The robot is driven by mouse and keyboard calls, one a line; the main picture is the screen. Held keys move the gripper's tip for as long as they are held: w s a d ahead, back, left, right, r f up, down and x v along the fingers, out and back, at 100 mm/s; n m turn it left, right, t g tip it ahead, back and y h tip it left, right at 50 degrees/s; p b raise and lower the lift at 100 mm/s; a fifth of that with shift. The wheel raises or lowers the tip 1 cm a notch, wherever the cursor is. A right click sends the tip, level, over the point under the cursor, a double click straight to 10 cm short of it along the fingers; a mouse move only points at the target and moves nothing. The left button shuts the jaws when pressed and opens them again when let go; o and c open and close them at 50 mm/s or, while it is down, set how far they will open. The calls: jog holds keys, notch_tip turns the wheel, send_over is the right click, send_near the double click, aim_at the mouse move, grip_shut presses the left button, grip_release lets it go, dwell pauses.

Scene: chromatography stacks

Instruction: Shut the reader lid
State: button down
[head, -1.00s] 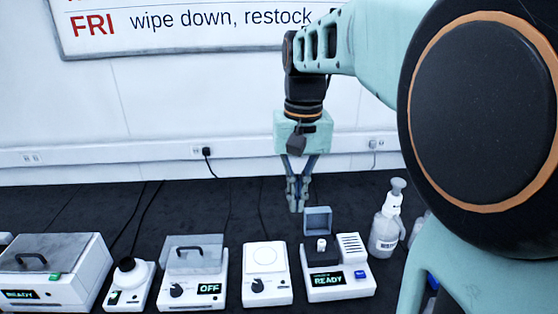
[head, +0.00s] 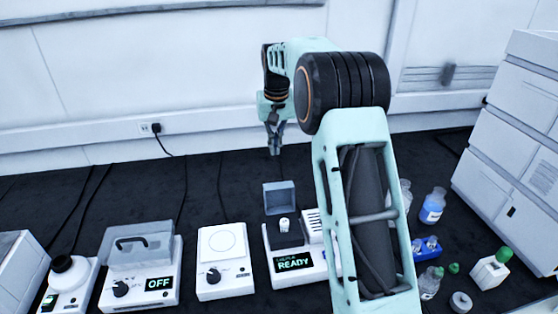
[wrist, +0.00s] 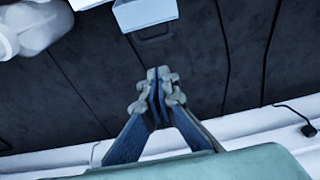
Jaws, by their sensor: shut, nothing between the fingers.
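The reader (head: 292,262) is a white unit with a green READY display. It stands on the dark bench right of centre in the head view. Its grey lid (head: 280,197) stands open, upright at the back edge, and a small white-capped vial (head: 284,225) sits in front of it. My gripper (head: 275,150) is shut and empty, pointing down behind and above the lid, apart from it. In the wrist view the closed fingertips (wrist: 158,82) are at the centre, with the lid (wrist: 146,15) at the top edge. My arm hides the reader's right side.
A device (head: 140,260) reading OFF and a white plate unit (head: 224,262) stand left of the reader. Cables cross the bench behind. The bench around the fingertips looks clear.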

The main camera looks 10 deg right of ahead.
aim_at(278, 195)
notch_tip(278, 195, down, 8)
jog(key=s, duration=0.2)
jog(key=shift+s+f+p, duration=0.15)
jog(key=shift+s+p, duration=0.15)
jog(key=shift+s, duration=0.05)
jog(key=shift+s+b, duration=0.15)
jog(key=shift+b, duration=0.4)
jog(key=shift+s+t+b, duration=0.15)
jog(key=shift+t+b, duration=0.25)
